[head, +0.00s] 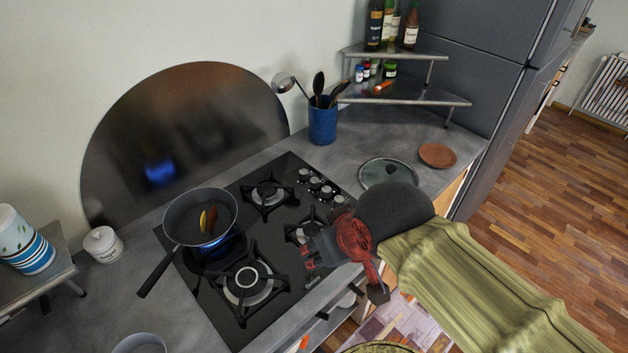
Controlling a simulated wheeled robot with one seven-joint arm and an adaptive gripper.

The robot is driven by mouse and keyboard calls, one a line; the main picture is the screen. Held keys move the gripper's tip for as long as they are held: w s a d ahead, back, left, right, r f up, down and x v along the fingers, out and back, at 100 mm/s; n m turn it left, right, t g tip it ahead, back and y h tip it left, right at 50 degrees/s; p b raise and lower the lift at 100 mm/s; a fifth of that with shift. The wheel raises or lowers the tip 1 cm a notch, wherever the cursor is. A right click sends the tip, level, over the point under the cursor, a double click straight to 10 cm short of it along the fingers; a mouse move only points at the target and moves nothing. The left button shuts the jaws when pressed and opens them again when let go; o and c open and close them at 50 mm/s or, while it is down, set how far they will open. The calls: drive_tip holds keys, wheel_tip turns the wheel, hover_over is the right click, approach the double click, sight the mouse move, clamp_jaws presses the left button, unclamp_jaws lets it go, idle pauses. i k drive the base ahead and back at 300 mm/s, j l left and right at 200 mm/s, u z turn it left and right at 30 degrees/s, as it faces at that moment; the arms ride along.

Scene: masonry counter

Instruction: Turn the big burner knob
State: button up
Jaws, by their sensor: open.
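The black gas hob (212,298) is set in the grey counter. A row of silver knobs (315,184) runs along its right end; which one belongs to the big burner cannot be told. The large burner (248,283) at the hob's front has a bare grate and no visible flame. My gripper (308,259), red and black, is open and empty over the hob's front right edge. Its fingers point left toward the large burner, apart from the visible knobs. My gripper and wrist hide part of the hob's right side near the knob row.
A frying pan (185,217) with food sits over a blue flame at the back left, its handle toward the front. A glass lid (388,173), a brown saucer (437,155) and a blue utensil holder (323,124) stand right of the hob. A tiered shelf (420,95) fills the corner.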

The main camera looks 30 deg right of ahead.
sight(314, 183)
drive_tip(key=i+l+u, duration=0.25)
drive_tip(key=l, duration=0.35)
drive_tip(key=l+u, duration=0.3)
drive_tip(key=l, duration=0.3)
